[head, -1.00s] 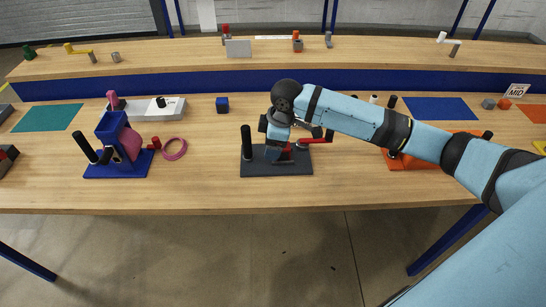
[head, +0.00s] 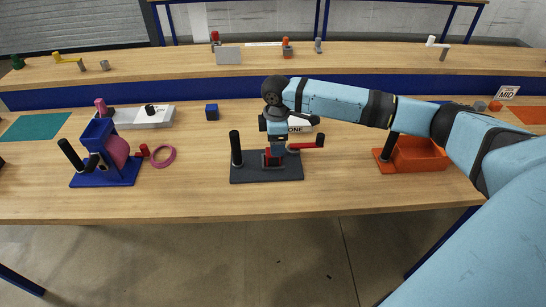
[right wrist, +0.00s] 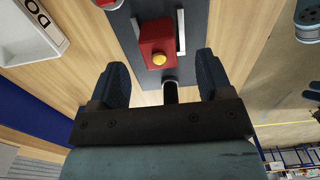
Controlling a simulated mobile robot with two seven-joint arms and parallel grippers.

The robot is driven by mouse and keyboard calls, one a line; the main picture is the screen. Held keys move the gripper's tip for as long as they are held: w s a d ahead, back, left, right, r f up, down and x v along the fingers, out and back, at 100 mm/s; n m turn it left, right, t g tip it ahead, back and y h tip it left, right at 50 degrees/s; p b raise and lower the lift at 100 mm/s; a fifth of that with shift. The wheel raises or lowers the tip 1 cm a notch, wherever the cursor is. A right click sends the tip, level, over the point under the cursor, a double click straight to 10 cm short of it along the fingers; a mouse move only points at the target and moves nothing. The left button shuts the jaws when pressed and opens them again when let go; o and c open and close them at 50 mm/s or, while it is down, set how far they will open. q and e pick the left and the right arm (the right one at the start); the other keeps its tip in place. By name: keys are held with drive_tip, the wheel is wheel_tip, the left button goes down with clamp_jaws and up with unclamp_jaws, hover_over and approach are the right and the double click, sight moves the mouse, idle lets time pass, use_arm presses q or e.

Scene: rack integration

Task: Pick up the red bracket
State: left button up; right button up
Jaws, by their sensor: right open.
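A red block with a yellow round top (right wrist: 160,42) sits on a dark grey base plate (right wrist: 128,36) in the right wrist view. In the head view the red part (head: 271,158) is on the same dark base (head: 245,173), partly hidden by my gripper. A red bar with a dark end (head: 304,146) sticks out to its right; I cannot tell whether they are one piece. My right gripper (head: 274,146) points down over the base. In the right wrist view its fingers (right wrist: 163,78) are apart, with nothing gripped between them. My left gripper is not in view.
A black post (head: 236,148) stands on the base's left. A white tray (right wrist: 22,38) marked DONE lies behind the base.

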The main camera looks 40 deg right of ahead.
sight(271, 161)
drive_tip(key=f, duration=0.5)
drive_tip(key=shift+w+f, duration=0.1)
drive_tip(key=shift+w, duration=0.1)
drive_tip(key=shift+a, duration=0.1)
drive_tip(key=shift+c, duration=0.4)
drive_tip(key=c, duration=1)
drive_tip(key=shift+c, duration=0.2)
